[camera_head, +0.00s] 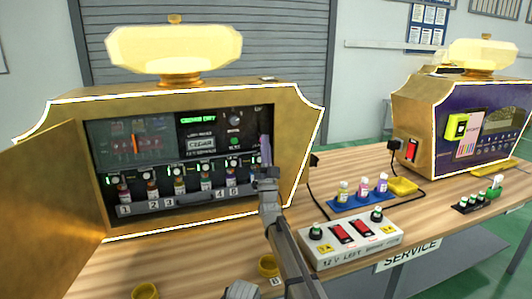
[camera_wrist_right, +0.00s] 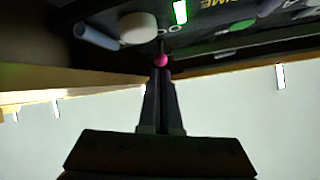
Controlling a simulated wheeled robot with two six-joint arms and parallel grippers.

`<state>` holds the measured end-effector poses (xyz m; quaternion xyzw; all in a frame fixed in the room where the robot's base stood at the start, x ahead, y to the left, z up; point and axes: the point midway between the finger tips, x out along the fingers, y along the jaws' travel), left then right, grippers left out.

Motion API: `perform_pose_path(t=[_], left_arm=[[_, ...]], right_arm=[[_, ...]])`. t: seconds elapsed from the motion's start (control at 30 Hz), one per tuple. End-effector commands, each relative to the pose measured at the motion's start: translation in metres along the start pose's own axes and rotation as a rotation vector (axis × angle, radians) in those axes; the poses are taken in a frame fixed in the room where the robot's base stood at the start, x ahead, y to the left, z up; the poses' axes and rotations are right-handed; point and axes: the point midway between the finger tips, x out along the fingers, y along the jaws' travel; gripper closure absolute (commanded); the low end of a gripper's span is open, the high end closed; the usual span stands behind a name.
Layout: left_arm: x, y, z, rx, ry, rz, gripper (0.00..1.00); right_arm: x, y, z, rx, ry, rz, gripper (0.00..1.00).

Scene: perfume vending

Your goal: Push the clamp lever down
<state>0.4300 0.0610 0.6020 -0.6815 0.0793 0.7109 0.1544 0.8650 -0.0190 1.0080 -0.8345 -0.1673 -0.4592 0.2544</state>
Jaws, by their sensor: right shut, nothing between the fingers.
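The open perfume machine (camera_head: 311,110) stands at the left with its inner panel and a row of numbered small bottles in view. My right gripper (camera_head: 267,170) reaches up to the right end of that row. Its fingers are shut with nothing between them, as the right wrist view (camera_wrist_right: 161,80) also shows. A small pink ball (camera_wrist_right: 161,60) on a thin dark stem is right at the fingertips; it looks like the clamp lever's knob, but whether they touch I cannot tell. A purple upright piece (camera_head: 266,149) shows just above the gripper in the head view. My left gripper is not in view.
The open door (camera_head: 60,190) of the machine swings out at left. A white switch box (camera_head: 350,243) and a blue tray (camera_head: 345,206) with small bottles stand at right on the wooden table. A second machine (camera_head: 435,105) stands further right.

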Motion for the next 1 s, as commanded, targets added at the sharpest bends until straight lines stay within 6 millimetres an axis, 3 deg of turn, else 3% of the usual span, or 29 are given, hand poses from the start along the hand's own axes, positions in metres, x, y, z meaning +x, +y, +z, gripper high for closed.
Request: perform_pose_path(t=[0.03,0.2,1.0], left_arm=[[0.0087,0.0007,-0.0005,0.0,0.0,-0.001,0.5],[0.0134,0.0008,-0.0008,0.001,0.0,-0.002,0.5],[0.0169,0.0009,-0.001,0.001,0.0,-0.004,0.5]], right_arm=[[-0.0041,0.0029,0.006,0.003,0.016,-0.005,1.0],[-0.0061,0.0038,0.0076,0.004,0.033,-0.011,1.0],[-0.0081,0.0054,0.0111,0.003,0.031,-0.011,1.0]])
